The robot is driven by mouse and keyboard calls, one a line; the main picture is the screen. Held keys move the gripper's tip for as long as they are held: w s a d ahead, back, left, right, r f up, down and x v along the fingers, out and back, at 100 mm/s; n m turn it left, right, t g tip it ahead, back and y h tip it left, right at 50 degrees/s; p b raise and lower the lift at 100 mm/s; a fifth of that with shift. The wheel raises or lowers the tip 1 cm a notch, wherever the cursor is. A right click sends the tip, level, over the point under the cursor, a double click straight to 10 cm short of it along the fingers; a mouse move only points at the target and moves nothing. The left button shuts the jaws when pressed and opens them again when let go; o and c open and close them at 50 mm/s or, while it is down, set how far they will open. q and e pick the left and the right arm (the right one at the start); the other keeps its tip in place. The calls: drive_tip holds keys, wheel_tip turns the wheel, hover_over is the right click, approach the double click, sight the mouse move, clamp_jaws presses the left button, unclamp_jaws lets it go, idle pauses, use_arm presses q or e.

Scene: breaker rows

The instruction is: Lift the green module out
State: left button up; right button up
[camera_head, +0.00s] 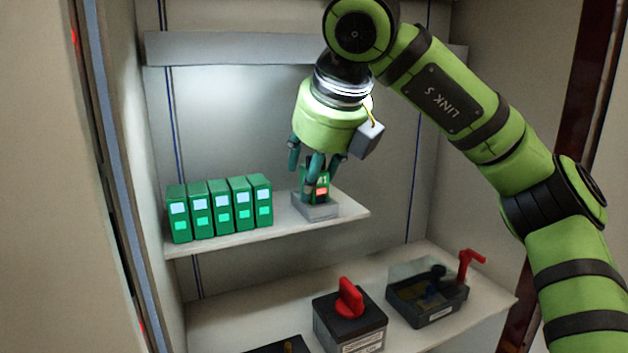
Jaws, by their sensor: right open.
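A green module (322,191) with a small red label sits upright in a grey base (316,210) near the right end of the upper shelf. My right gripper (316,176) points down over it, with its open fingers around the module's upper part. The fingers hide much of the module, and I cannot tell whether they touch it. Several other green modules (222,208) with pale labels stand in a row at the left of the same shelf. My left gripper is not in view.
The upper shelf (285,235) is bare between the row and the grey base. On the lower shelf (225,318) stand a dark box with a red rotary handle (350,298) and a dark tray (428,300) near a red lever (466,266). Cabinet walls close in the left side.

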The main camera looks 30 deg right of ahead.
drive_tip(key=shift+a, duration=0.1)
drive_tip(key=shift+c, duration=0.8)
drive_tip(key=shift+s, duration=0.1)
drive_tip(key=c, duration=0.7)
drive_tip(key=shift+c, duration=0.5)
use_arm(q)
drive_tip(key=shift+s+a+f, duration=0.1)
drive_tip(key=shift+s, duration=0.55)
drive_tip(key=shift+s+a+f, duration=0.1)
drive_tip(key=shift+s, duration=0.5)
use_arm(e)
drive_tip(key=shift+r, duration=0.1)
